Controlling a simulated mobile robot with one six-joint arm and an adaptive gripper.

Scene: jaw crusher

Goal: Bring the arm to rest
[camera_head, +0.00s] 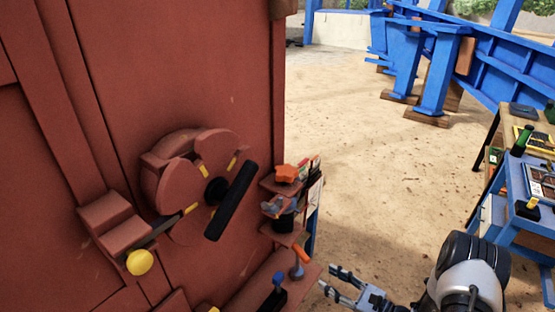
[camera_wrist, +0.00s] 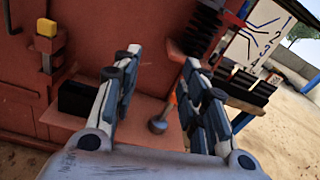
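My gripper (camera_head: 338,286) shows at the bottom of the head view, right of the red machine (camera_head: 110,60). Its fingers are spread apart with nothing visible between them. In the wrist view my gripper (camera_wrist: 160,75) is open, its two fingers standing apart before the machine's lower ledge. A small tool with a round grey end (camera_wrist: 158,126) stands on that ledge, seen between the fingers. I cannot tell how far the fingers are from it. My arm comes in from the lower right of the head view.
The machine's front carries a round housing with a black handle (camera_head: 230,200) and a yellow knob (camera_head: 140,262). Small shelves with an orange star knob (camera_head: 287,173) stick out at its right edge. A blue workbench (camera_head: 525,222) stands right. Sandy floor (camera_head: 375,165) between is clear.

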